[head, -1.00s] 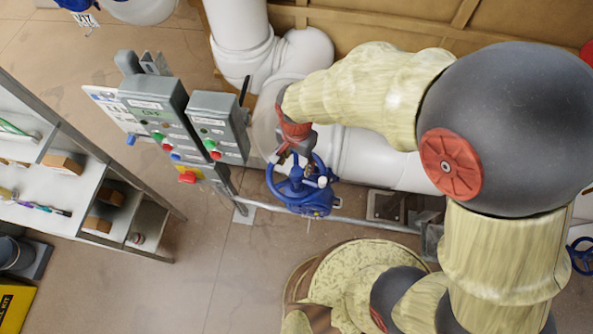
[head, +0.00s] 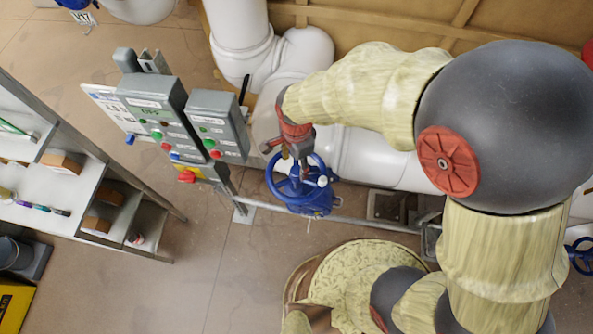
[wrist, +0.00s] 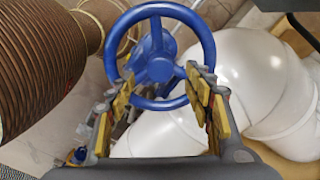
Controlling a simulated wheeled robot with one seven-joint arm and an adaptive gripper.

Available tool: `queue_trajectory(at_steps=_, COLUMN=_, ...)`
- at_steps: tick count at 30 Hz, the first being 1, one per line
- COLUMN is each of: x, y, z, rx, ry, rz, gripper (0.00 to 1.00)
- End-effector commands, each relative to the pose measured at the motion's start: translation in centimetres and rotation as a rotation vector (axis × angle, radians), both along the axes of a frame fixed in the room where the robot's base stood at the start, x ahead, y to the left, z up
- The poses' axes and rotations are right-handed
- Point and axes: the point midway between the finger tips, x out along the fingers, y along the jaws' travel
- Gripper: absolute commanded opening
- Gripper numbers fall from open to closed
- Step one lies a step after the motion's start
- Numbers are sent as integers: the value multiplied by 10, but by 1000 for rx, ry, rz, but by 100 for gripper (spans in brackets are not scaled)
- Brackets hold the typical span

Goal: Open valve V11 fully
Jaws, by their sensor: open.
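A blue handwheel valve (head: 270,182) stands by the white pipes in the middle of the head view. No tag on it can be read, so I cannot confirm that it is V11. Its spoked wheel also shows in the wrist view (wrist: 160,69), at the upper middle. My gripper (head: 302,170) is over the wheel, pointing down at it. In the wrist view my gripper (wrist: 160,77) has its two padded fingers apart, overlapping the near part of the wheel at left and right. I cannot tell whether they touch the rim.
Grey control boxes (head: 217,125) with buttons stand left of the valve. A thick white pipe (head: 365,150) runs behind it. A shelf (head: 85,185) stands at the left. Another blue valve (head: 80,4), tagged apparently V17, is at the top left. Floor is clear below the control boxes.

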Motion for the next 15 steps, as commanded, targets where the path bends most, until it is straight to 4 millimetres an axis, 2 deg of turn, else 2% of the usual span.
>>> queue_trajectory(at_steps=1, x=0, y=0, z=-7, rx=-1, ry=1, rz=0, gripper=52)
queue_trajectory(at_steps=15, x=0, y=0, z=-40, rx=0, ry=0, rz=1, gripper=52)
